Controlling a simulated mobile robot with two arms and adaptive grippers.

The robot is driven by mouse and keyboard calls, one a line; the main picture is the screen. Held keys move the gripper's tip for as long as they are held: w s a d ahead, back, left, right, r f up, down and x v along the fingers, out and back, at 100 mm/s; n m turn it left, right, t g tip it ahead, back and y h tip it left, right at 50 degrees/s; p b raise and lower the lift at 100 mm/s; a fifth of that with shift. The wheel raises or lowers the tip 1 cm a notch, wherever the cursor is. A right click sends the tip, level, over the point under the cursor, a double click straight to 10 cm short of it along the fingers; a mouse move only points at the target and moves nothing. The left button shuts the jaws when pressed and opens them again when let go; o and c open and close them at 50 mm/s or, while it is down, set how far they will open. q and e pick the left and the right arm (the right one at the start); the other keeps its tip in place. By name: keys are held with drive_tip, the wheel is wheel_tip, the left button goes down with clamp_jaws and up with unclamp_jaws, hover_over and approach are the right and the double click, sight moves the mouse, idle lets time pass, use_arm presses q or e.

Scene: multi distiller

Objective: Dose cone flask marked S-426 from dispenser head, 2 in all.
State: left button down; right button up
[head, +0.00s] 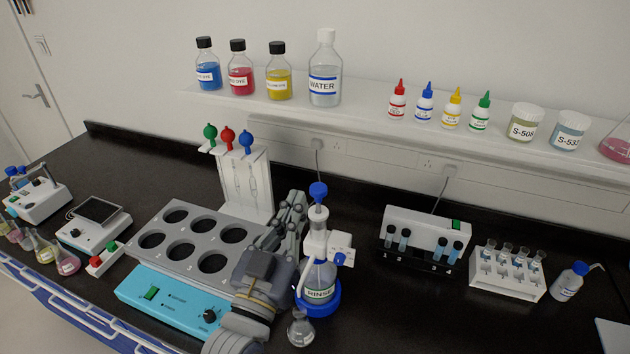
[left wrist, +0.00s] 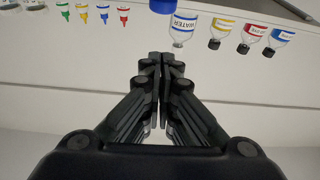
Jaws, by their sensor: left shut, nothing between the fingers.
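The dispenser head (head: 316,240) is white with a blue knob (head: 318,191) on top. It sits on a bottle labelled RINSE (head: 320,284) in a blue ring base. A small clear cone flask (head: 300,329) stands just in front of that base; I cannot read a mark on it. My left gripper (head: 294,200) is shut and empty, fingers pointing up, just left of the dispenser head. The left wrist view shows its fingertips (left wrist: 162,60) together. A blue part at that view's top edge is probably the knob.
A grey rack with several round holes (head: 207,228) on a blue device stands left of my gripper. More cone flasks (head: 67,263) stand far left. A white tube block (head: 425,236) and tube rack (head: 508,274) stand right.

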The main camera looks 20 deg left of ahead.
use_arm(q)
drive_tip(key=r, duration=0.1)
wheel_tip(320, 180, up, 2)
drive_tip(key=p, duration=0.1)
hover_over(316, 198)
drive_tip(key=f+b, duration=0.2)
drive_tip(key=s+f+b, duration=0.1)
drive_tip(key=f+b, duration=0.1)
drive_tip(key=shift+a, duration=0.15)
use_arm(e)
drive_tip(key=f, duration=0.2)
drive_tip(key=shift+s+f, duration=0.35)
drive_tip(key=shift+f, duration=0.05)
use_arm(q)
wheel_tip(316, 198, down, 4)
drive_tip(key=shift+r+b, duration=0.1)
drive_tip(key=shift+b, duration=1)
use_arm(e)
wheel_tip(316, 198, down, 2)
drive_tip(key=shift+f, duration=0.15)
use_arm(q)
drive_tip(key=shift+s, duration=0.1)
